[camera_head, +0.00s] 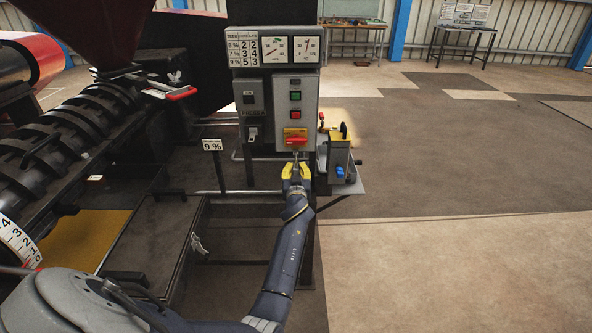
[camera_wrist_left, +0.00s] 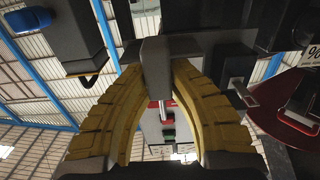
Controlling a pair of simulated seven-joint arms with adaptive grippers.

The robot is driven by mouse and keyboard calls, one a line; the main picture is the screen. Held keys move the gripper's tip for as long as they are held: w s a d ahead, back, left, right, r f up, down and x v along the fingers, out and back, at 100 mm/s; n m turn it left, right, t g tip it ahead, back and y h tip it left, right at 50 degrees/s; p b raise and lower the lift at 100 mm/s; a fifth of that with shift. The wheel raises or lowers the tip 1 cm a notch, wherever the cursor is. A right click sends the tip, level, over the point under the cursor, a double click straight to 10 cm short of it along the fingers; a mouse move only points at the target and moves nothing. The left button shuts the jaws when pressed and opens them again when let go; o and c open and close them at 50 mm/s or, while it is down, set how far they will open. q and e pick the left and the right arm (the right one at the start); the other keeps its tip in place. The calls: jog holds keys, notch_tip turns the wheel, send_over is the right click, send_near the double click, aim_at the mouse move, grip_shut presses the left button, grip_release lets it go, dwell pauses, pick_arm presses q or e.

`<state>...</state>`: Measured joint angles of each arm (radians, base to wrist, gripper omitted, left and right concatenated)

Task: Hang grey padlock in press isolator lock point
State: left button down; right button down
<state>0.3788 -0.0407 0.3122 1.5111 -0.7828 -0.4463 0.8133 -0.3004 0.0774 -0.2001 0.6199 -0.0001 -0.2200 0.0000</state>
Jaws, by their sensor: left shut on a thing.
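My left gripper (camera_head: 297,172) has yellow fingers and is just below the control panel (camera_head: 295,105). In the left wrist view, the fingers (camera_wrist_left: 160,95) are shut on the grey padlock (camera_wrist_left: 156,72), a dark grey block between them. A red rotary handle on a yellow plate (camera_head: 296,137) is low on the panel, right above the gripper. To its left, a grey box labelled PRESS B (camera_head: 251,108) carries a pale metal lever (camera_head: 252,133). Which one has the lock point is unclear. My right gripper is out of view.
A small shelf (camera_head: 346,187) right of the gripper holds a grey box with a blue padlock (camera_head: 340,171). The black screw press (camera_head: 75,135) fills the left side. Open floor lies right.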

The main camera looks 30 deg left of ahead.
pick_arm(q)
jog(key=shift+w+a, duration=0.2)
jog(key=shift+w, duration=0.15)
jog(key=shift+x, duration=1.05)
jog(key=shift+w+a, duration=0.2)
jog(key=shift+w, duration=0.1)
dwell(1.0)
jog(key=shift+w+a, duration=0.2)
jog(key=shift+w, duration=0.1)
jog(key=shift+w, duration=0.1)
jog(key=shift+f, duration=0.25)
jog(key=shift+f, duration=0.4)
jog(key=shift+f, duration=0.1)
dwell(0.7)
jog(key=c, duration=1.2)
grip_release()
